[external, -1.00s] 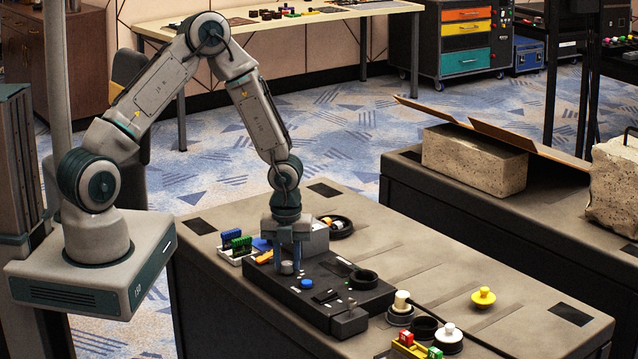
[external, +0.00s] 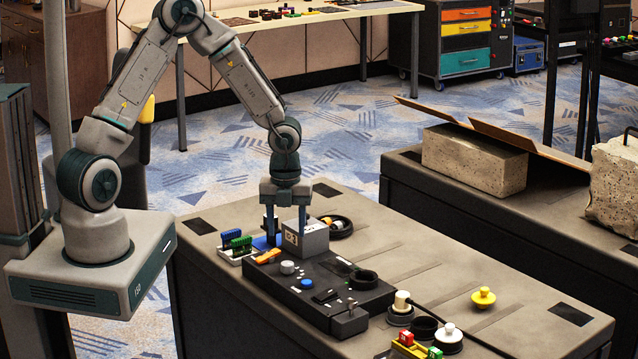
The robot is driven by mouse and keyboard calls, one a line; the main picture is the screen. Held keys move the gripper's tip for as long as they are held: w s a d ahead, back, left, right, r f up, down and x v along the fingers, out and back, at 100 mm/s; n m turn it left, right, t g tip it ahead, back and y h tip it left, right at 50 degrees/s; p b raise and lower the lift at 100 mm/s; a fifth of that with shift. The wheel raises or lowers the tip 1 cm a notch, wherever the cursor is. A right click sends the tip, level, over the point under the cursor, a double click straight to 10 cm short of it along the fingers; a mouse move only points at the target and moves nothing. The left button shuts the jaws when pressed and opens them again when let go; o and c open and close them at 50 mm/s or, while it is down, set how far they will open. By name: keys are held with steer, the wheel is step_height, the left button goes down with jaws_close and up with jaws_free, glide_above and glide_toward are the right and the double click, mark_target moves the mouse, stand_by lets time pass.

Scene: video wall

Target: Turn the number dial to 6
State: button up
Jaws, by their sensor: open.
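A black control panel (external: 318,285) lies on the near bench. A small silver round knob (external: 287,267) stands upright on its left part and looks like the number dial. Its markings are too small to read, so I cannot tell its setting. My gripper (external: 286,232) is open, fingers pointing down, above and behind the knob and apart from it. Its fingers are beside a grey box with a white label (external: 306,240) at the panel's back; I cannot tell if they touch it.
An orange lever (external: 268,257), a blue button (external: 307,283) and a black ring (external: 363,279) are close to the knob. Blue and green blocks (external: 236,240) stand at the left. A yellow knob (external: 483,297) is on the right. The middle of the bench is mostly clear.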

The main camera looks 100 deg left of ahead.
step_height(320, 180, up, 5)
steer(key=shift+r, duration=0.2)
stand_by(0.5)
steer(key=s+d+r+n+t+y, duration=0.1)
steer(key=s+d+r+n, duration=0.1)
steer(key=d+r+n, duration=0.4)
steer(key=s+d+r+n+y, duration=0.1)
steer(key=s+d+r+n, duration=0.15)
steer(key=d+r, duration=0.6)
steer(key=s+d+r+n+t+h, duration=0.2)
steer(key=s+d+r+n, duration=0.3)
steer(key=s+d+n, duration=0.3)
steer(key=d, duration=0.3)
steer(key=shift+n+t, duration=0.3)
steer(key=shift+n, duration=0.05)
steer(key=shift+s+d, duration=0.1)
